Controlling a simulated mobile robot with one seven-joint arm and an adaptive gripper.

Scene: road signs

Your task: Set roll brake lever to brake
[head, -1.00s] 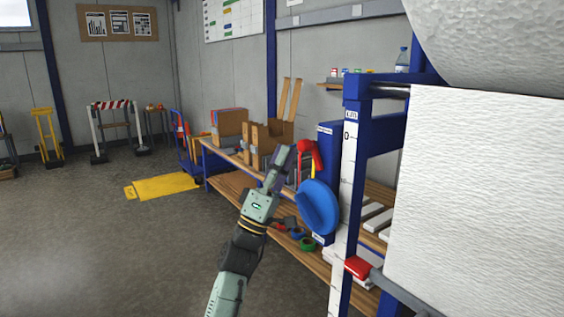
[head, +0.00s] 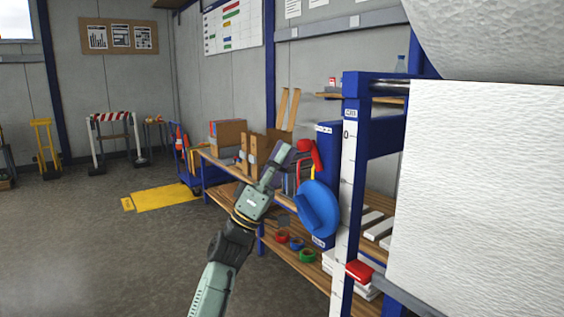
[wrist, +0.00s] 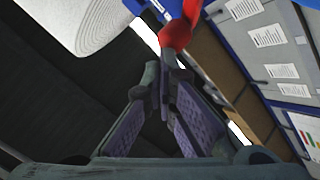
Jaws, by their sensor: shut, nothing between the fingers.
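The red brake lever (head: 317,158) with a round knob is on the blue roll stand, above a blue disc (head: 318,208). Its red knob also shows in the wrist view (wrist: 175,37), just beyond my fingertips. My gripper (head: 285,152) is shut and empty, a little left of the knob in the head view. In the wrist view the purple-padded fingers (wrist: 166,88) meet with their tips close to the knob; I cannot tell whether they touch it. The lever's lower end is partly hidden in the wrist view.
The large white paper roll (head: 480,180) and blue frame (head: 380,130) fill the right side. A wooden workbench (head: 280,255) with cardboard boxes and tape rolls stands behind my arm. The floor at left is open around a yellow plate (head: 163,197).

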